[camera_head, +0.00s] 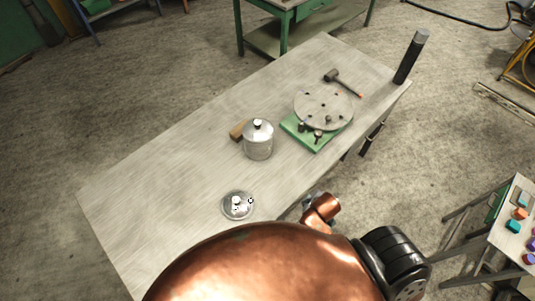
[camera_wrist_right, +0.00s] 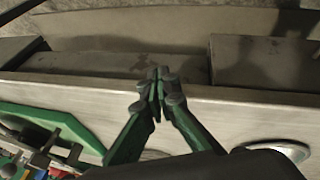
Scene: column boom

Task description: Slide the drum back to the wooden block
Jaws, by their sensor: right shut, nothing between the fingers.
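The drum (camera_head: 258,142) is a grey metal cylinder with a dark knob on top. It stands upright near the middle of the table. The wooden block (camera_head: 237,131) lies just behind and left of it, partly hidden by the drum; I cannot tell if they touch. My right gripper (camera_wrist_right: 158,82) is shut and empty, with its green fingers together near the table's edge in the wrist view. In the head view my copper right arm is at the table's near edge, apart from the drum. My left gripper is not in view.
A round silver dish (camera_head: 238,205) with small parts sits nearer me on the table (camera_head: 150,190). A green base with a round plate (camera_head: 323,105) stands right of the drum, a hammer (camera_head: 340,82) behind it, a dark post (camera_head: 411,58) at the far right corner. The table's left is clear.

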